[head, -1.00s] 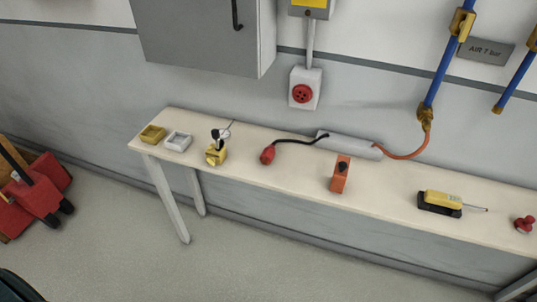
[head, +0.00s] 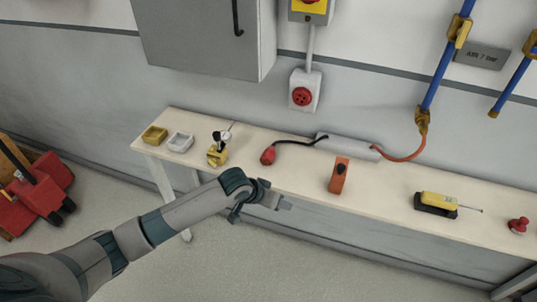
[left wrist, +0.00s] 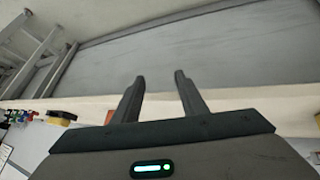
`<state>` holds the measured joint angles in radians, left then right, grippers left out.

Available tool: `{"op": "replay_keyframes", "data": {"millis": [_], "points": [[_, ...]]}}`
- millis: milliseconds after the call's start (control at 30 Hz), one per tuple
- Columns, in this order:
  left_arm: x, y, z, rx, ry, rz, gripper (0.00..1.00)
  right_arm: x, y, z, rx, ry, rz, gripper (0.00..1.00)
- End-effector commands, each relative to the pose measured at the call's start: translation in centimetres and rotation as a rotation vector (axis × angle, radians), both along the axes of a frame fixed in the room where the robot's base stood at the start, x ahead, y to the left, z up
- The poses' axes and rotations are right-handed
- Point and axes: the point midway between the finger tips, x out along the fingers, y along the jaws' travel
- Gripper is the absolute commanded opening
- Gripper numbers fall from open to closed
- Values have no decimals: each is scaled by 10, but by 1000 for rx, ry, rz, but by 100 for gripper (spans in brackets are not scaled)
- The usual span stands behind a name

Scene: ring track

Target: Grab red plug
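The red plug (head: 268,155) lies on the long pale bench (head: 390,205), left of its middle, with a black cable running from it to a grey box (head: 348,146). My left gripper (head: 286,204) is in front of the bench's front edge, nearer to me than the plug and slightly right of it. In the left wrist view the two fingers of the left gripper (left wrist: 160,82) are apart with nothing between them. The plug cannot be made out in that view. My right gripper is in neither view.
An orange block-shaped device (head: 339,175) stands right of the plug, and a yellow stand with a dial gauge (head: 217,153) stands left of it. A red wall socket (head: 302,96) is above the bench. A yellow handheld device (head: 438,201) sits further right.

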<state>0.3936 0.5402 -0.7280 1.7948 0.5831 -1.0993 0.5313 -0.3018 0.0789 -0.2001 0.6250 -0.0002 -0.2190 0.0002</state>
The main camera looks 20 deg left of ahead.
Motion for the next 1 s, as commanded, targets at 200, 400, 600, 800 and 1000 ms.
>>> {"op": "replay_keyframes", "data": {"millis": [200, 400, 600, 800, 1000], "points": [[14, 6, 44, 4, 8, -7, 39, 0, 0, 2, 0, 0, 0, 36], [42, 31, 88, 9, 22, 38, 39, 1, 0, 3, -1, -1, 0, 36], [69, 74, 143, 8, 54, 137, 39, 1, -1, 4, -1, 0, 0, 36], [82, 111, 182, -3, 83, 237, 39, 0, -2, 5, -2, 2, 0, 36], [85, 126, 198, -13, 97, 283, 39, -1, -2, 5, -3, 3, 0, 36]]}}
